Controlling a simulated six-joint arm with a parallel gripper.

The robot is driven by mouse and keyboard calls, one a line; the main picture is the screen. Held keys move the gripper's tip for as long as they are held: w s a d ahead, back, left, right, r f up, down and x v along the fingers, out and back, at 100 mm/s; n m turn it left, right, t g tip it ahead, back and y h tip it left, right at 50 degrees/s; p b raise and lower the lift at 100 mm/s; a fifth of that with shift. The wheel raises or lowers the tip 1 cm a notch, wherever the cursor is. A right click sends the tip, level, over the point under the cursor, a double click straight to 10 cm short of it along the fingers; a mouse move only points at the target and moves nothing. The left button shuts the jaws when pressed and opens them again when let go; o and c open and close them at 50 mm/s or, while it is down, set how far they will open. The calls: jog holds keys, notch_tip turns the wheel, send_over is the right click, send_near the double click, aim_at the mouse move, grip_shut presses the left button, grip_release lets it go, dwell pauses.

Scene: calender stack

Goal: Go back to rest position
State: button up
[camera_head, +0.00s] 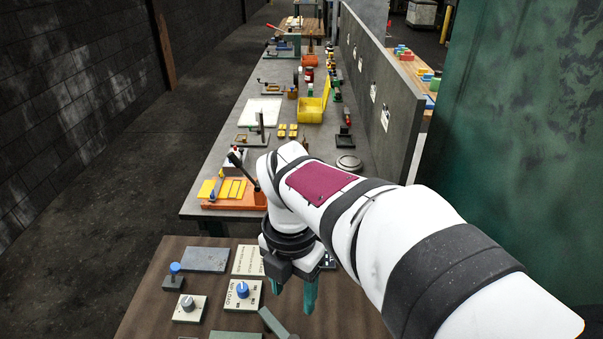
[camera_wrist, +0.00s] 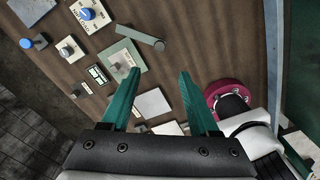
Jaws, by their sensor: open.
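My gripper (camera_head: 293,289) hangs pointing down over the wooden table (camera_head: 185,249) in the head view. Its two green fingers stand apart with nothing between them. In the wrist view my gripper (camera_wrist: 152,95) is open above the brown tabletop (camera_wrist: 188,35). Beyond and beside the fingertips are a grey-green plate with a knob (camera_wrist: 121,62) and a light grey plate (camera_wrist: 151,103). My white arm covers the right part of the table in the head view.
Near my gripper stand a blue-knob panel (camera_head: 242,291), a grey-knob panel (camera_head: 187,307) and a blue-topped lever (camera_head: 174,274). A grey lever (camera_head: 272,322) lies at the front. Behind is a long bench with an orange tray (camera_head: 232,199) and a yellow bin (camera_head: 311,107). A grey partition (camera_head: 385,95) runs along the bench's right side.

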jog(key=s+d+m, duration=0.3)
jog(key=s+m, duration=0.2)
jog(key=m, duration=0.6)
jog(key=s+d+f+m+y, duration=0.1)
jog(key=s+d+m, duration=0.2)
jog(key=m, duration=0.9)
jog(key=s+d+f+m, duration=0.1)
jog(key=s+d+m, duration=0.2)
jog(key=s+m, duration=0.6)
jog(key=m, duration=0.3)
jog(key=shift+s+f+y, duration=0.15)
jog(key=shift+f+y, duration=0.05)
jog(key=shift+y, duration=0.2)
